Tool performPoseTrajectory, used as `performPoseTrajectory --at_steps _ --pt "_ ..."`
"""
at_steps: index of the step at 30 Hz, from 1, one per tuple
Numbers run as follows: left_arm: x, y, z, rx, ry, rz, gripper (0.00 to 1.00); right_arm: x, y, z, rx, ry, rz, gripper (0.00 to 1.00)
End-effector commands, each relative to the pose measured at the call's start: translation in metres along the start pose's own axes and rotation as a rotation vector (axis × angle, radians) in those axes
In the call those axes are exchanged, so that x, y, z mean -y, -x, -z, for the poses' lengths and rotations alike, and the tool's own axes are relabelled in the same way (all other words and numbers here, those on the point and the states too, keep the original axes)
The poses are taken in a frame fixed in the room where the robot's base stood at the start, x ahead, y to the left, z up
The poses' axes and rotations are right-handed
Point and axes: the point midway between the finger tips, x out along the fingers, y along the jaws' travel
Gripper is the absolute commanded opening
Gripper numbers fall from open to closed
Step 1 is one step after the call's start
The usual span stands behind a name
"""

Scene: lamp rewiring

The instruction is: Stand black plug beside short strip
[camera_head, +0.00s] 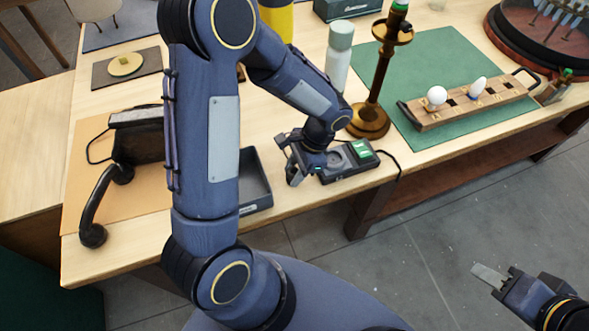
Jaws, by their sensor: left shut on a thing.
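The short strip (352,162) is a dark block with a round socket and a lit green patch, lying near the front edge of the table. My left gripper (289,165) is low over the table at the strip's left end, shut on a small dark thing that I take to be the black plug. The plug is mostly hidden by the fingers, and I cannot tell whether it touches the table. My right gripper (492,276) is out over the floor at the lower right, away from the table; its finger gap cannot be made out.
A dark tray (256,192) sits left of the strip, partly behind my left arm. A brass lamp stand (372,88) rises behind the strip. A wooden bulb rack (470,105) rests on a green mat (430,62).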

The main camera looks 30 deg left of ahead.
Motion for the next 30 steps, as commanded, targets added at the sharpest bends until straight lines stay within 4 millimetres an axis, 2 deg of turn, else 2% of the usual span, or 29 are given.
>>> performPoseTrajectory --at_steps 1,2,6,14,18,22,30 --pt "0.0 -0.003 0.001 0.0 0.0 0.0 0.09 -0.001 -0.003 -0.001 0.0 0.0 0.0 0.36" --pt "0.0 -0.002 0.001 0.0 0.0 0.0 0.36 -0.001 -0.001 -0.001 0.0 0.0 0.0 0.36" --pt "0.0 -0.001 0.001 0.0 0.0 0.0 0.53 -0.001 -0.001 -0.001 0.0 0.0 0.0 0.36" --pt "0.0 -0.001 0.0 0.0 0.0 0.0 0.53 0.0 -0.001 0.0 0.0 0.0 0.0 0.36" --pt "0.001 0.008 0.0 -0.004 0.001 0.002 0.53 0.001 0.001 0.001 0.0 0.0 0.0 0.36" --pt "0.001 0.03 0.001 -0.007 0.0 0.004 0.53 0.0 0.0 0.0 0.0 0.0 0.0 0.36" --pt "0.0 0.088 0.001 -0.006 0.001 0.003 0.53 -0.001 -0.002 -0.001 0.0 0.0 0.0 0.36"
